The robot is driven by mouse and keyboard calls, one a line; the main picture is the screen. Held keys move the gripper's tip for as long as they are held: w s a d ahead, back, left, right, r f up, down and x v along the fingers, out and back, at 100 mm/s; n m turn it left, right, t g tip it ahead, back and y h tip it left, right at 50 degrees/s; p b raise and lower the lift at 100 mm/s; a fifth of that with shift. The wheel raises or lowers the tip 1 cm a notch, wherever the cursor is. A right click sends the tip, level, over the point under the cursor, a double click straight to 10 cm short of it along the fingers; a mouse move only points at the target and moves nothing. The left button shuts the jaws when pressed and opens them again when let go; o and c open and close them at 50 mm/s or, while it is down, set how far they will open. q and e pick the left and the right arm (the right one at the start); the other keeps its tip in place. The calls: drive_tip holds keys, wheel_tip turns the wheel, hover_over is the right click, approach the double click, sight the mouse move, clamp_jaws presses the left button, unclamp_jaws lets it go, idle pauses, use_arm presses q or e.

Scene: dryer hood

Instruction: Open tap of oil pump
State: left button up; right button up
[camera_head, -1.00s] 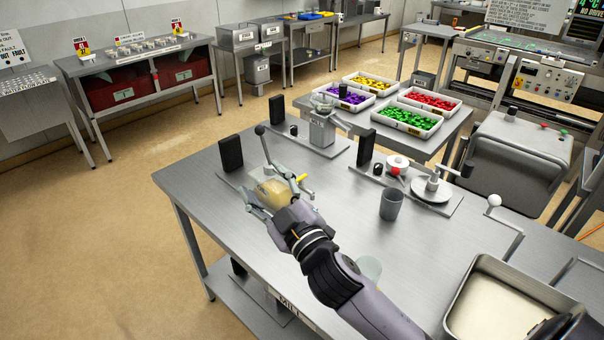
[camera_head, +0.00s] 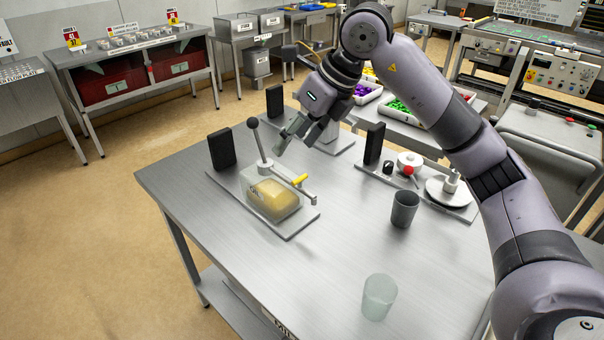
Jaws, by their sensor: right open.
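The oil pump (camera_head: 270,196) stands on a metal plate at the left of the steel table. It is a clear box with yellowish oil, a dark-knobbed lever (camera_head: 258,140) and a spout on its right. The yellow tap handle (camera_head: 299,180) sits on the spout pipe. My right gripper (camera_head: 288,138) is open and empty, above and behind the pump, apart from the yellow tap. Its fingers are partly overlapped by its own wrist. My left gripper is not in view.
A frosted cup (camera_head: 379,297) stands near the table's front, and a dark grey cup (camera_head: 404,209) farther back. A black upright block (camera_head: 222,149) stands beside the pump. A plate with a white dish (camera_head: 449,192) is at the right. The table's middle is clear.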

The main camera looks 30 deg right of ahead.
drive_tip(key=d+r+m+h, duration=0.1)
drive_tip(key=d+h, duration=0.1)
drive_tip(key=d, duration=0.4)
drive_tip(key=p, duration=0.3)
approach(300, 177)
drive_tip(key=shift+h, duration=0.3)
drive_tip(key=x, duration=0.9)
drive_tip(key=shift+a, duration=0.25)
drive_tip(key=c, duration=1.2)
drive_tip(key=shift+o, duration=0.2)
